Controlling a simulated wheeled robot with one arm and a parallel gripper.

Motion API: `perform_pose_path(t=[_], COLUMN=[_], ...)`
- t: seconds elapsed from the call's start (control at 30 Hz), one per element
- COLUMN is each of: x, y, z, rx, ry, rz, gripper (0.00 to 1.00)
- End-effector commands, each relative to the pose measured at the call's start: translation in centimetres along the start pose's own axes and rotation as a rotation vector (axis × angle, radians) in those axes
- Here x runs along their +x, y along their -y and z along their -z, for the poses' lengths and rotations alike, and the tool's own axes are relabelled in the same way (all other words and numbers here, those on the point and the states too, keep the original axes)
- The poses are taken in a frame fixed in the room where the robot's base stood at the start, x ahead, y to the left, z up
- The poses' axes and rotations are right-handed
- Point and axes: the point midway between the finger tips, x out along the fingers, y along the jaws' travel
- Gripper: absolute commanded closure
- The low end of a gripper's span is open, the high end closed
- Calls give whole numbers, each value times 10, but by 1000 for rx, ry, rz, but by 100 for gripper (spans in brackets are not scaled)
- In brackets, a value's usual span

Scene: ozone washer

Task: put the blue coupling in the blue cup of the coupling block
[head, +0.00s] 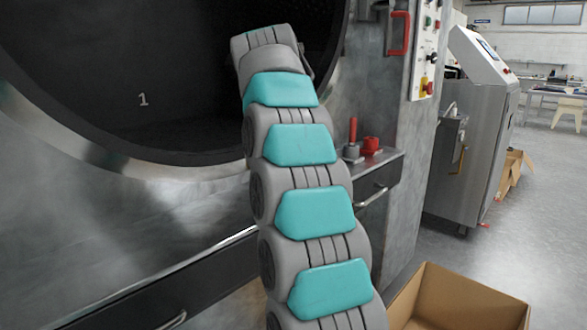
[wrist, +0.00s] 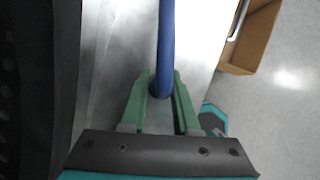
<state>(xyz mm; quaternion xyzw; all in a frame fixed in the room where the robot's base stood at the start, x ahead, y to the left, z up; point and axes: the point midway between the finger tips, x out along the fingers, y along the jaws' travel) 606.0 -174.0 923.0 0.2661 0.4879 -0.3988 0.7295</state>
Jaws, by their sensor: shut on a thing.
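My gripper (wrist: 163,92) shows in the wrist view with its two green fingers on either side of the lower end of a blue, hose-like piece, the blue coupling (wrist: 166,45). It is shut on that piece, which runs up out of the top of the picture. In the head view my arm rises in front of the round opening and hides the gripper and the coupling. Red fittings (head: 371,146) stand on a small ledge right of the arm, one beside a grey piece with a red handle (head: 352,135). I see no blue cup in either view.
The dark round washer opening (head: 130,60) fills the left of the head view. A drawer handle (head: 371,198) juts out under the ledge. An open cardboard box (head: 465,300) stands on the floor at lower right. A steel console (head: 475,130) stands behind it.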

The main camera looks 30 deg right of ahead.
Motion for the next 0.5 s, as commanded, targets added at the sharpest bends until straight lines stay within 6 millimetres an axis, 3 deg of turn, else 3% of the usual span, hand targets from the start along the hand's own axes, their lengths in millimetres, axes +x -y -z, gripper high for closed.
perform_pose_path(t=[0.2,0.5], x=[0,0], y=[0,0], z=[0,0], rx=[0,0], ry=[0,0], rz=[0,0], gripper=[100,100])
